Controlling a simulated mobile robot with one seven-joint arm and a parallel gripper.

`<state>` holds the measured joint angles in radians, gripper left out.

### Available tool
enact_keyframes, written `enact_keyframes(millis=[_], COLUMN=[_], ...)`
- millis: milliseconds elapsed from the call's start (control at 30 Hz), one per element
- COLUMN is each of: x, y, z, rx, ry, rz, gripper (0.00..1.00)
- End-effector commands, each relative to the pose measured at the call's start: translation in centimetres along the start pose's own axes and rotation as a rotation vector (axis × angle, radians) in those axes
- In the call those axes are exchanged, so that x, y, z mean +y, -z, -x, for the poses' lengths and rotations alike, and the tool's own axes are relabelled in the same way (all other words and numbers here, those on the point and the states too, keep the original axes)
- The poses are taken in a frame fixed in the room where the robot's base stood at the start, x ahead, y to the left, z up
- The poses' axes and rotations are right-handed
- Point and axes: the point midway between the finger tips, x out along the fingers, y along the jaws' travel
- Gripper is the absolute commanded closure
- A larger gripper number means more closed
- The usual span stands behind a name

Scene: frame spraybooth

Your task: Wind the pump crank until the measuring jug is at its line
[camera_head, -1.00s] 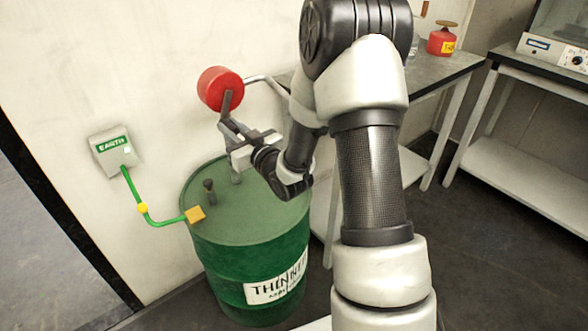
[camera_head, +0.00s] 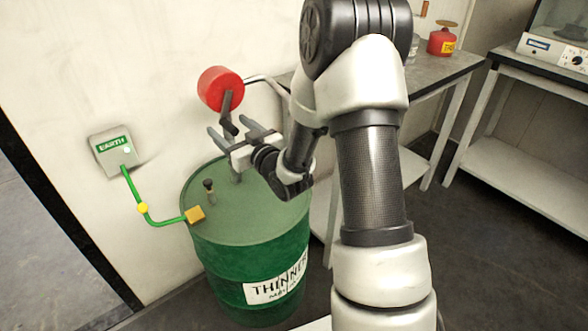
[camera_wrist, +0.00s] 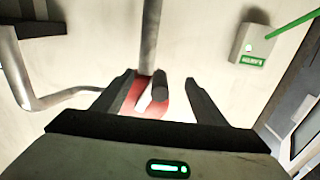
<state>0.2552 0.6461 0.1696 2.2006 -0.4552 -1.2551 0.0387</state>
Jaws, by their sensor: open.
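The red pump (camera_head: 220,89) stands above the green drum, with its grey crank arm (camera_head: 226,104) hanging down. The dark crank handle (camera_wrist: 160,89) shows between my fingers in the wrist view, with a gap on both sides. My gripper (camera_head: 232,132) is open, just below the pump, its fingers pointing toward the crank; it also shows in the wrist view (camera_wrist: 158,92). A clear vessel (camera_head: 412,50) on the bench, partly behind my arm, may be the measuring jug. Its line and level cannot be made out.
The green drum (camera_head: 275,255) stands below, with an earth clamp (camera_head: 195,214) on its rim and a green cable to the wall box (camera_head: 114,149). A pipe (camera_head: 268,80) runs from the pump toward the bench (camera_head: 440,70). A red can (camera_head: 442,42) stands there.

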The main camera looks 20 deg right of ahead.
Motion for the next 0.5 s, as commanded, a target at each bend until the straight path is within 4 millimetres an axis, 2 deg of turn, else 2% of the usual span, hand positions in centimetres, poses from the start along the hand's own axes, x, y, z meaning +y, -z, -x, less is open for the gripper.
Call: enact_keyframes(millis=[167, 500], x=[0.0, 0.1], y=[0.0, 0.0], z=[0.8, 4.2], rx=[-0.001, -0.001], ry=[-0.001, -0.001], rz=[0.000, 0.000], gripper=[0.34, 0.34])
